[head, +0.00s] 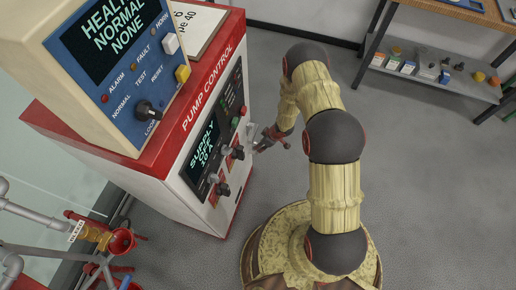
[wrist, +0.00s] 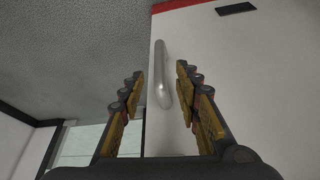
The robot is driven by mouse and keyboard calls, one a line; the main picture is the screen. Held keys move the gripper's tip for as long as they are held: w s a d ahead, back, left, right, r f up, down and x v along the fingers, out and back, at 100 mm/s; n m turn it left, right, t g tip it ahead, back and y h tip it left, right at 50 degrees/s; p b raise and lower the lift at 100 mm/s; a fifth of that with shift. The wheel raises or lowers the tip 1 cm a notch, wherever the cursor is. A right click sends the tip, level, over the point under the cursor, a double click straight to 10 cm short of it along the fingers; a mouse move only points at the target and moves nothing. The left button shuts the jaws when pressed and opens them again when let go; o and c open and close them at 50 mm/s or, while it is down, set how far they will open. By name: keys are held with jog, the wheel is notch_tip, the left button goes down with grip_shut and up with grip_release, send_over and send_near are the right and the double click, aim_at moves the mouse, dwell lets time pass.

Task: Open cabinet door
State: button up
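The pump control cabinet (head: 226,60) is white with red trim and stands left of my arm in the head view. In the wrist view, its pale panel (wrist: 215,50) carries a grey bar handle (wrist: 161,90). The panel looks closed, though its door edges are hard to make out. My gripper (wrist: 159,77) is open, with one finger on each side of the handle in the picture. Gaps show on both sides; I cannot tell how deep the handle sits between the fingers. In the head view my gripper (head: 264,138) is beside the cabinet's front; the handle is not clear there.
Knobs (head: 221,188) and a dark display panel (head: 205,150) are on the cabinet front. A blue-faced alarm box (head: 115,60) stands on top. Pipes with red valves (head: 122,241) are at lower left. A shelf (head: 430,80) stands at upper right. Grey floor (head: 440,190) is clear at right.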

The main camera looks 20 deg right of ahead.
jog(key=b+x, duration=0.2)
jog(key=x, duration=0.5)
jog(key=shift+f+b, duration=0.3)
jog(key=shift+b, duration=0.05)
jog(key=shift+c, duration=0.3)
jog(key=c, duration=0.7)
grip_shut()
